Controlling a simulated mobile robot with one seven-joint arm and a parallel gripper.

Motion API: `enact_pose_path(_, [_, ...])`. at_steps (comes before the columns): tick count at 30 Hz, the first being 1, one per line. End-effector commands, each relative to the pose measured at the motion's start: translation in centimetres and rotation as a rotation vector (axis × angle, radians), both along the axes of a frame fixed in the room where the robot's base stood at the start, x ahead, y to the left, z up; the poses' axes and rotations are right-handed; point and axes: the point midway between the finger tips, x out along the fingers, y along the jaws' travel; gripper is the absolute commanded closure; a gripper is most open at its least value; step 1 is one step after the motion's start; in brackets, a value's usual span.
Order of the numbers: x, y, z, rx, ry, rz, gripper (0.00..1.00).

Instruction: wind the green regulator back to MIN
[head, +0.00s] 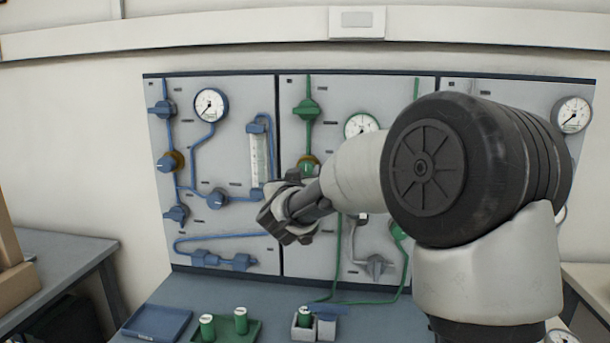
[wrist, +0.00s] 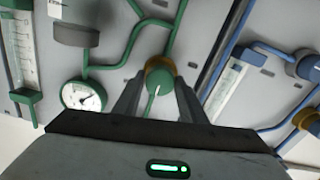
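The green regulator (head: 307,168) is a round green knob with a brass collar on the middle panel, just above my gripper in the head view. In the wrist view the green regulator (wrist: 161,82) shows between my two fingers, with a white pointer line on its face. My gripper (wrist: 159,88) is open, one finger on each side of the knob's outline; I cannot tell whether either touches it. In the head view my gripper (head: 275,207) is in front of the panel. The green line's gauge (wrist: 83,97) is left of the knob in the wrist view. No MIN mark is readable.
The blue panel (head: 235,90), with a brass-collared blue regulator (head: 166,163), stands left of the green one. Below are a blue tray (head: 158,322) and a green tray (head: 222,334) with green-labelled cylinders. My arm hides much of the right side.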

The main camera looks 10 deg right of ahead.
Motion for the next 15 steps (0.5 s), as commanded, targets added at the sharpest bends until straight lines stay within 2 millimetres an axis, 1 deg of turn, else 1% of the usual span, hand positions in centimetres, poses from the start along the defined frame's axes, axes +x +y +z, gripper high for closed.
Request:
enact_pose_path(1, [-0.01, 0.00, 0.00, 0.000, 0.000, 0.000, 0.71])
enact_pose_path(3, [-0.02, 0.01, 0.01, 0.000, 0.000, 0.000, 0.83])
enact_pose_path(4, [-0.02, 0.01, 0.01, 0.000, 0.000, 0.000, 0.87])
enact_pose_path(11, [-0.03, 0.05, 0.12, -0.016, 0.005, 0.000, 0.87])
enact_pose_path(15, [-0.02, 0.08, 0.25, -0.061, 0.020, 0.000, 0.87])
